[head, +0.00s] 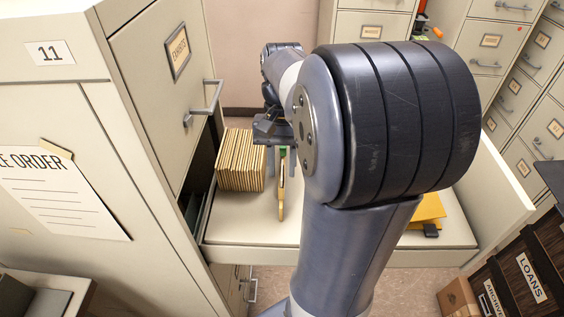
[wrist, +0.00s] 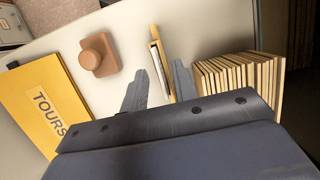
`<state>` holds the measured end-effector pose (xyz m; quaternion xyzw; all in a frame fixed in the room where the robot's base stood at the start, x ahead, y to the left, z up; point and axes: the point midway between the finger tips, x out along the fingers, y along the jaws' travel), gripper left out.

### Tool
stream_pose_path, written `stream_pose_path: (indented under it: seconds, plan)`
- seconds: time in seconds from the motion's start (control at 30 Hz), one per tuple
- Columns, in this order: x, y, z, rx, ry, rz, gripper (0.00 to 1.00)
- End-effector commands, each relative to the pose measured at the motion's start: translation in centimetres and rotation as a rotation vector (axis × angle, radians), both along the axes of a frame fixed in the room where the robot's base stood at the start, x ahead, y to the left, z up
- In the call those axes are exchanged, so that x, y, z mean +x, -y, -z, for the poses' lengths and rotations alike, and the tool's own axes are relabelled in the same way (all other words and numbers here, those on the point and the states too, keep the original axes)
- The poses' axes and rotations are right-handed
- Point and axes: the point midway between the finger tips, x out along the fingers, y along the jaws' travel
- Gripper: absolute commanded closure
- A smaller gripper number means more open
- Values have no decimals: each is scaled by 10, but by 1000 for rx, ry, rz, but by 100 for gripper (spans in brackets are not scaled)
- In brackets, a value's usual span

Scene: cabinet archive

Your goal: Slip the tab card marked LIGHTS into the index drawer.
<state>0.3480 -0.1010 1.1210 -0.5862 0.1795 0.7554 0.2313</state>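The index drawer (head: 262,232) is pulled open, with a packed row of tan cards (head: 240,162) at its left. A thin yellow card (head: 281,200) with a green part near its top stands nearly edge-on to the right of the row, apart from it. It also shows edge-on in the wrist view (wrist: 156,45). No lettering on it is readable, so I cannot tell if it says LIGHTS. My gripper (head: 281,165) is over the drawer, its two fingers on either side of this card. The fingers look spread, with a gap beside the card (wrist: 160,78).
A yellow folder marked TOURS (wrist: 45,100) lies in the drawer's right part, near a brown knobbed block (wrist: 98,55). Cabinet 11 (head: 50,52) stands close at left; a box marked LOANS (head: 530,277) is at lower right.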

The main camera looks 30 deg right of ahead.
Motion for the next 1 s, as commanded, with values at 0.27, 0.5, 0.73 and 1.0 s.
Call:
stream_pose_path:
  seconds: [0.27, 0.5, 0.73, 1.0]
  plan:
    - [0, 0, 0, 0, 0, 0, 72]
    - [2, 1, -13, 0, 0, 0, 72]
    - [5, 4, -29, 0, 0, 0, 72]
    - [9, 6, -46, 1, -1, 0, 72]
